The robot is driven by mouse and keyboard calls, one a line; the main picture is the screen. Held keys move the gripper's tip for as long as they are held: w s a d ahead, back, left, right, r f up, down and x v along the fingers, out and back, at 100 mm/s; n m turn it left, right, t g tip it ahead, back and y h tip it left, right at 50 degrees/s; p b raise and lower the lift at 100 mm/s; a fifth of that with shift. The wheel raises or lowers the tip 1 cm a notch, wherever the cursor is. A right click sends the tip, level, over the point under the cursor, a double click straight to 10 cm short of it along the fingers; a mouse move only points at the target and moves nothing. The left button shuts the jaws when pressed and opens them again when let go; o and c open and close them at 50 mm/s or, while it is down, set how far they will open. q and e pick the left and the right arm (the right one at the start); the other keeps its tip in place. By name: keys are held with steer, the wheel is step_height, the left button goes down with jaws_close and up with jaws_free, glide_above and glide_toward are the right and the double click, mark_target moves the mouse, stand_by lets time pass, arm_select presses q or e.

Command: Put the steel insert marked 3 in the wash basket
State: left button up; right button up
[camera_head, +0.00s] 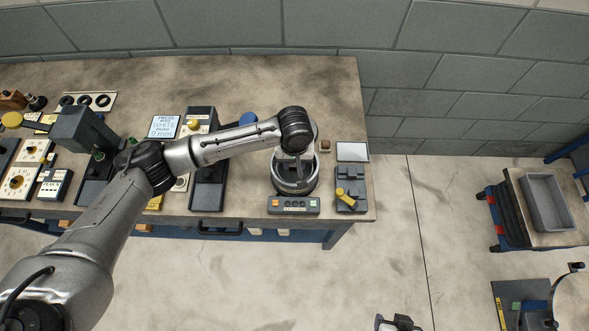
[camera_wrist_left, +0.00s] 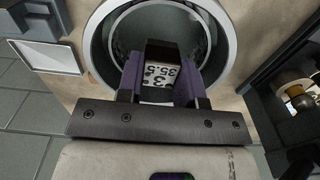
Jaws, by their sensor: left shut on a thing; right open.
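In the head view my left gripper (camera_head: 299,168) points down over a round metal-rimmed vessel (camera_head: 281,189), and the insert is mostly hidden there by my wrist. In the left wrist view the round rim (camera_wrist_left: 98,52) surrounds the insert from behind; I cannot tell how deep the insert is. My right gripper (camera_head: 398,322) is open and empty at the bottom edge, away from the bench.
A control box with buttons (camera_head: 293,205) stands in front of the vessel. A dark block with a yellow lever (camera_head: 349,198) and a pale tray (camera_head: 352,151) stand to its right. A grey bin (camera_head: 549,203) is on a trolley at far right. Floor between is clear.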

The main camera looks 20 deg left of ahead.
mark_target(294, 169)
arm_select(q)
steer(key=shift+f, duration=2.4)
steer(key=o, duration=1.1)
steer(key=shift+f, duration=0.15)
steer(key=shift+c, duration=0.2)
steer(key=shift+b, duration=0.3)
step_height(294, 169, up, 12)
steer(key=shift+r+p, duration=0.15)
steer(key=shift+p, duration=0.6)
